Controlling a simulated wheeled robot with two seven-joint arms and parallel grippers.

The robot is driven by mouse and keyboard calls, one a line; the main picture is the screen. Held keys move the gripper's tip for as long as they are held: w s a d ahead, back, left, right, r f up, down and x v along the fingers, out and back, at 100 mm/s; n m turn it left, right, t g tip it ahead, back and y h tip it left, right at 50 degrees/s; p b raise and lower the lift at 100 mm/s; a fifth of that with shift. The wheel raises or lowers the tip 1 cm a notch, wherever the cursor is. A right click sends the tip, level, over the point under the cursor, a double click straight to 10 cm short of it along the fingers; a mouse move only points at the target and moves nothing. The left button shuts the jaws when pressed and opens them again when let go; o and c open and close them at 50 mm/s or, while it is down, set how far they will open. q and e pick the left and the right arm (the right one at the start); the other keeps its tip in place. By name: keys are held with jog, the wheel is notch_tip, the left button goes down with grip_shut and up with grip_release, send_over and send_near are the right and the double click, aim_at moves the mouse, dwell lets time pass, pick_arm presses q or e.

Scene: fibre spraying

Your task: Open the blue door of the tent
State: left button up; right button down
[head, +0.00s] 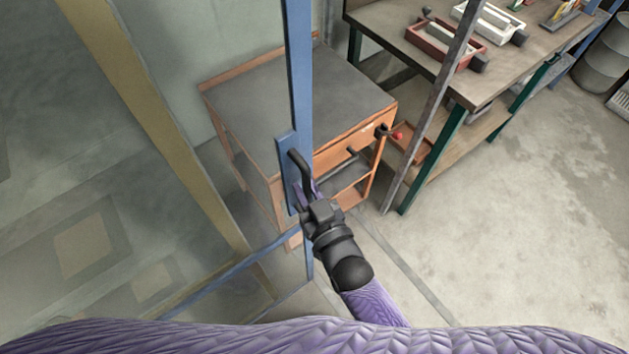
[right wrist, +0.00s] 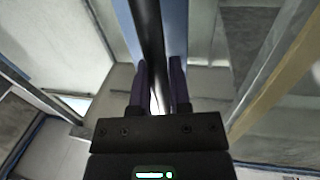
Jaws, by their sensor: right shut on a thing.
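The blue door (head: 298,85) of the tent stands upright in the middle of the head view, its blue frame edge facing me and its clear panel to the left. A black handle (head: 299,164) is fixed to a blue plate on that edge. My right gripper (head: 307,194) is at the handle, shut on it. In the right wrist view the dark handle bar (right wrist: 152,50) runs between the two purple fingers of the gripper (right wrist: 160,90). My left gripper is not in view.
An orange cart (head: 270,92) with a grey top stands behind the door. A workbench (head: 440,75) with a red tray (head: 445,45) and a white tray (head: 490,22) is at the upper right. A grey post (head: 430,105) slants before it. Floor (head: 520,220) at the right is clear.

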jog(key=c, duration=0.6)
grip_release()
jog(key=p+v, duration=0.1)
jog(key=v, duration=0.9)
